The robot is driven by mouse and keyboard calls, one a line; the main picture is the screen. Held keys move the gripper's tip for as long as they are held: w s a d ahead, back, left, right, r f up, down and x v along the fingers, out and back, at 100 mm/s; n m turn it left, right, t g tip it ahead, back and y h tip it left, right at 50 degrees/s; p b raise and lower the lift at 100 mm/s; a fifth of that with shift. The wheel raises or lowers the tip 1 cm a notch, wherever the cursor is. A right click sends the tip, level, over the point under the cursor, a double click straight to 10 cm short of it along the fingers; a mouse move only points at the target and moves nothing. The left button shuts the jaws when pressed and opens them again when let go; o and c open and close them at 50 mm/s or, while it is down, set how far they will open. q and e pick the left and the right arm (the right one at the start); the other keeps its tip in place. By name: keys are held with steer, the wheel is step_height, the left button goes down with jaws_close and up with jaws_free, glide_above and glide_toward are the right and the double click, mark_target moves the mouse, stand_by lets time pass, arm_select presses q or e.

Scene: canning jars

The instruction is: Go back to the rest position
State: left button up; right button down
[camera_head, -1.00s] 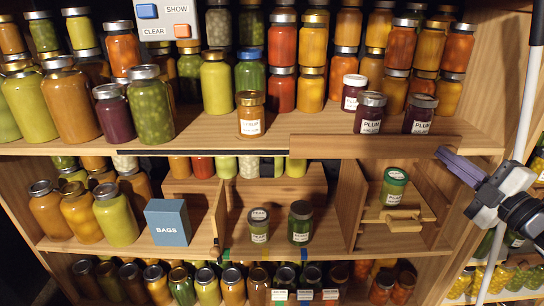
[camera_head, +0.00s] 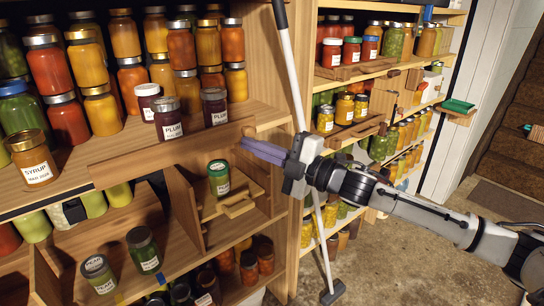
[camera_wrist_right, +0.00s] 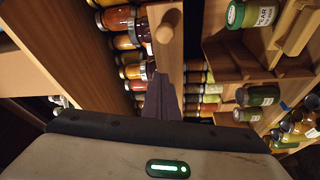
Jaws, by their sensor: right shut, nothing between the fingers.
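My right gripper (camera_head: 262,151) is at the front of the wooden shelf unit, by the right end of a wooden rail (camera_head: 165,145). Its purple fingers are shut and empty; whether they touch the rail's end I cannot tell. In the right wrist view the dark fingers (camera_wrist_right: 160,97) lie together beside the rail (camera_wrist_right: 166,45) and its round peg. My right arm reaches in from the right of the head view. My left gripper is not in view.
A green-lidded jar (camera_head: 219,178) sits in a cubby below. A white pole (camera_head: 292,70) stands close to my gripper. More shelves (camera_head: 352,70) are behind; the floor (camera_head: 400,260) at right is open.

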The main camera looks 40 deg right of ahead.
steer(key=shift+b+v, duration=0.35)
steer(key=shift+v, duration=1.95)
steer(key=s+a+f+m+g+h, duration=0.1)
steer(key=s+f+m, duration=0.15)
steer(key=f, duration=0.55)
steer(key=s+a+f+m+g+h, duration=0.15)
steer(key=f+m, duration=0.25)
steer(key=f, duration=0.5)
steer(key=s+f+m+g+h, duration=0.1)
steer(key=s+f+m+h, duration=0.15)
steer(key=f, duration=0.55)
steer(key=s+a+f+m+g, duration=0.2)
steer(key=s+a+f+m, duration=0.2)
steer(key=s+a+f, duration=0.3)
steer(key=s+a+f+m+g, duration=0.3)
steer(key=s+a+f, duration=0.4)
steer(key=s+f, duration=0.4)
steer(key=shift+s+a+f+m, duration=0.3)
steer(key=shift+s+m, duration=0.2)
steer(key=shift+m, duration=0.3)
steer(key=shift+g, duration=0.25)
